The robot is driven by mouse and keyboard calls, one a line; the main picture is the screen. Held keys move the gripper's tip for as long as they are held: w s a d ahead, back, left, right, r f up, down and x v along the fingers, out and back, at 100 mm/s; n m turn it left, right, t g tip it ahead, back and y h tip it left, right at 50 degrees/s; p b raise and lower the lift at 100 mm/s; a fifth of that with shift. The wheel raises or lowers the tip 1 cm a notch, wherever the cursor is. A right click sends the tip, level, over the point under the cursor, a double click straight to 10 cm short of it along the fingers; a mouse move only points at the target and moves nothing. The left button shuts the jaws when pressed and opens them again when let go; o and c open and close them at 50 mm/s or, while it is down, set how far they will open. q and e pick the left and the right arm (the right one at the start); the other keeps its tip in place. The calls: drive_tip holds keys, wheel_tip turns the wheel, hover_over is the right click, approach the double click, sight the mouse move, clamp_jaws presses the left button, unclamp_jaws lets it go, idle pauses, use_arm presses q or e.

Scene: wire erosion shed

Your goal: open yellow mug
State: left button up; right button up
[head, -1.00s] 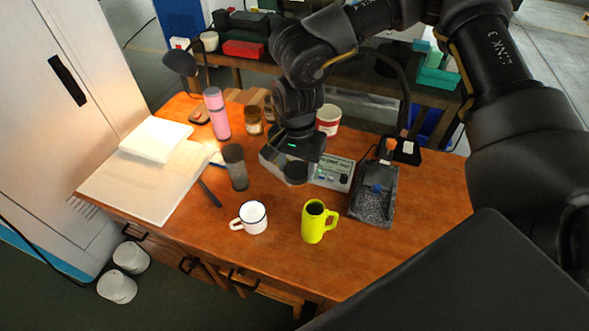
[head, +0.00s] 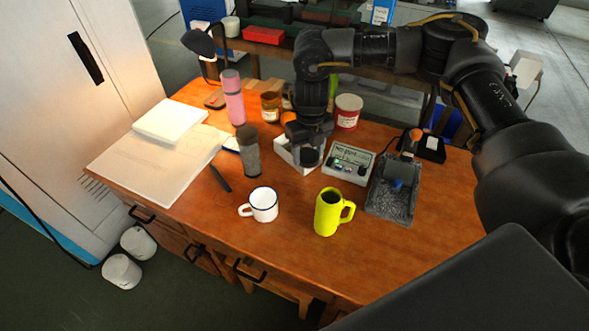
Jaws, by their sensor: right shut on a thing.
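The yellow mug (head: 327,216) stands upright near the front middle of the wooden table. Its top shows a dark opening, with no lid on it, and its handle points right. My right gripper (head: 310,146) points down behind the mug, apart from it. It is shut on a dark round piece (head: 309,158) that looks like a lid. That piece is over or beside a small white open box (head: 284,152); I cannot tell whether they touch. The fingertips are partly hidden by the wrist. My left gripper is not in view.
A white mug (head: 264,204) stands left of the yellow mug. A grey meter (head: 348,164) and a dark grey tray (head: 391,201) are to the right. A grey pepper-mill-like cylinder (head: 249,152), a pink bottle (head: 233,98) and a red-white tin (head: 347,112) stand around. The front right tabletop is clear.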

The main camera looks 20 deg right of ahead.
sight(314, 151)
drive_tip(key=f+m, duration=0.1)
drive_tip(key=m, duration=0.1)
drive_tip(key=d+f+m+b, duration=0.1)
drive_tip(key=m, duration=0.1)
drive_tip(key=d+f+m, duration=0.1)
drive_tip(key=m, duration=0.1)
drive_tip(key=shift+w+d+f, duration=0.15)
drive_tip(key=shift+w+f, duration=0.1)
drive_tip(key=shift+w, duration=0.15)
drive_tip(key=f, duration=0.2)
drive_tip(key=f+m, duration=0.1)
drive_tip(key=f, duration=0.1)
drive_tip(key=f+m+b, duration=0.1)
drive_tip(key=f, duration=0.1)
drive_tip(key=shift+w+d+f, duration=0.1)
drive_tip(key=shift+d+f, duration=0.2)
drive_tip(key=shift+f, duration=0.05)
wheel_tip(314, 151, down, 4)
drive_tip(key=shift+r, duration=0.25)
drive_tip(key=shift+f+b, duration=0.3)
drive_tip(key=shift+f, duration=0.05)
drive_tip(key=shift+r, duration=0.1)
